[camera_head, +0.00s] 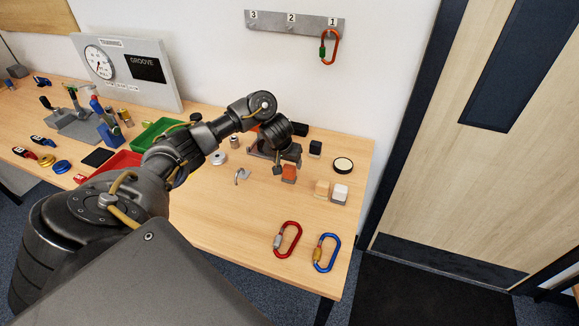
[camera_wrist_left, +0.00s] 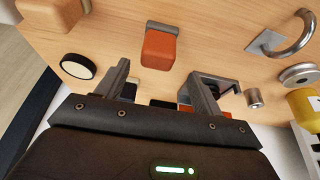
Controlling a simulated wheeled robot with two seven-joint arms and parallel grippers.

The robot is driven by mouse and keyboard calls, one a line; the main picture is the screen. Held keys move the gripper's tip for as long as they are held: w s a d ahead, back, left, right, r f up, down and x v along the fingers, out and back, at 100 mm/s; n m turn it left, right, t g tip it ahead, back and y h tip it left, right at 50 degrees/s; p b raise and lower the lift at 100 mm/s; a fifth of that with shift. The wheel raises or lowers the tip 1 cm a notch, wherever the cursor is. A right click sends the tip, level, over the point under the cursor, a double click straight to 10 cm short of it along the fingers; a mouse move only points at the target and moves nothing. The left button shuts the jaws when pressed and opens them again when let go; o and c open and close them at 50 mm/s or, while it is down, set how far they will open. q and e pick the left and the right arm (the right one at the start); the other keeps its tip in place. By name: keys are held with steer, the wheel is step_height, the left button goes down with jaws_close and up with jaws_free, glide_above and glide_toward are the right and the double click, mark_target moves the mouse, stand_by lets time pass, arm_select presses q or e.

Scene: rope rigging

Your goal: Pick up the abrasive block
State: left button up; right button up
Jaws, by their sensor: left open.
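Several small two-tone blocks sit on the right part of the table, and I cannot tell for sure which is the abrasive block. An orange-red block with a grey part (camera_head: 289,174) is nearest my left gripper (camera_head: 287,164); it also shows in the left wrist view (camera_wrist_left: 159,50), just beyond and between the fingertips. A tan block (camera_head: 322,187) and a white-topped grey block (camera_head: 340,192) stand to its right. A black block (camera_head: 315,148) stands behind. My left gripper is open and empty above the table, its fingers apart from the orange-red block. My right gripper is not in view.
A round black tin with a pale top (camera_head: 343,165) stands at the right. Red (camera_head: 288,238) and blue (camera_head: 327,252) carabiners lie near the front edge. A metal hook (camera_head: 241,175) lies left of the gripper. Green (camera_head: 158,134) and red trays are partly behind my arm.

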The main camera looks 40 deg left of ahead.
mark_target(289, 166)
arm_select(q)
steer(key=shift+w+a+f, duration=0.1)
steer(key=shift+w+f, duration=0.15)
steer(key=shift+f, duration=0.3)
steer(key=x, duration=0.1)
steer(key=b+x, duration=0.2)
steer(key=x, duration=0.1)
steer(key=shift+s+d+f, duration=0.1)
steer(key=shift+d+f, duration=0.1)
steer(key=shift+d, duration=0.15)
steer(key=shift+w+a+f, duration=0.1)
steer(key=shift+w+f, duration=0.15)
steer(key=shift+f, duration=0.2)
steer(key=shift+s+r, duration=0.1)
steer(key=shift+c, duration=1)
steer(key=c, duration=0.8)
steer(key=shift+r, duration=0.15)
